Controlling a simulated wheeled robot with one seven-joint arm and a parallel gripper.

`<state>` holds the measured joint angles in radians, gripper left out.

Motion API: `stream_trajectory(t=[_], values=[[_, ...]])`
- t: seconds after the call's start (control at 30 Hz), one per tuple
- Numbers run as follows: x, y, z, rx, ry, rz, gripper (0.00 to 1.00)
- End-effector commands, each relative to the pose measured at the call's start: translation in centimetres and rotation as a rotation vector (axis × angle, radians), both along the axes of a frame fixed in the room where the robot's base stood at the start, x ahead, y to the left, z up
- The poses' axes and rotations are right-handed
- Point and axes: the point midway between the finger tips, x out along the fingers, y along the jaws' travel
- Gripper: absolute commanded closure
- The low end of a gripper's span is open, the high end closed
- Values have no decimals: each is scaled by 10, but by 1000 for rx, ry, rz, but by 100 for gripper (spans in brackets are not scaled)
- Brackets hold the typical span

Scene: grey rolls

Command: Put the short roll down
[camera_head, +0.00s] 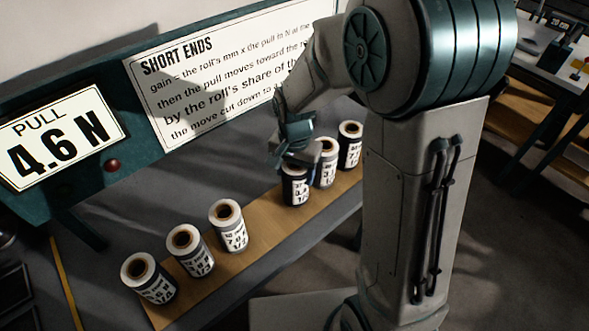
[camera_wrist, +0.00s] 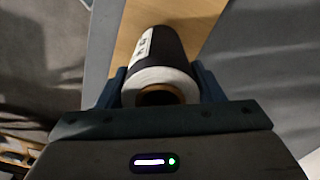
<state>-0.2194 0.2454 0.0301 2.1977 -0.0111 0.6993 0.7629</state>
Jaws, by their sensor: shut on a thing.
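My gripper (camera_head: 298,158) is shut on a dark roll (camera_head: 296,187) with a white printed label. The roll is upright over the wooden board (camera_head: 268,222), in line with the other rolls. Its lower end is at or very near the board; I cannot tell whether it touches. In the wrist view the roll (camera_wrist: 160,58) lies between the two blue fingers of my gripper (camera_wrist: 161,86), its white end and brown core facing the camera. My gripper hides its top in the head view.
Two rolls (camera_head: 326,163) (camera_head: 350,146) stand close beyond the held one. Three more rolls (camera_head: 229,225) (camera_head: 190,250) (camera_head: 148,278) stand toward the near left end. Bare board lies between the groups. A "SHORT ENDS" sign (camera_head: 215,75) and a "PULL 4.6 N" sign (camera_head: 60,137) stand behind.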

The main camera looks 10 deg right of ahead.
Motion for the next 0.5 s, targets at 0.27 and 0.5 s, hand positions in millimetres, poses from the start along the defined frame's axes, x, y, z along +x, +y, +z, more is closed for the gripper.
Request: stream_trajectory(t=[0.27, 0.5], values=[[0, 0, -2, 0, -1, 0, 66], [0, 0, -4, 0, -1, 0, 17]])
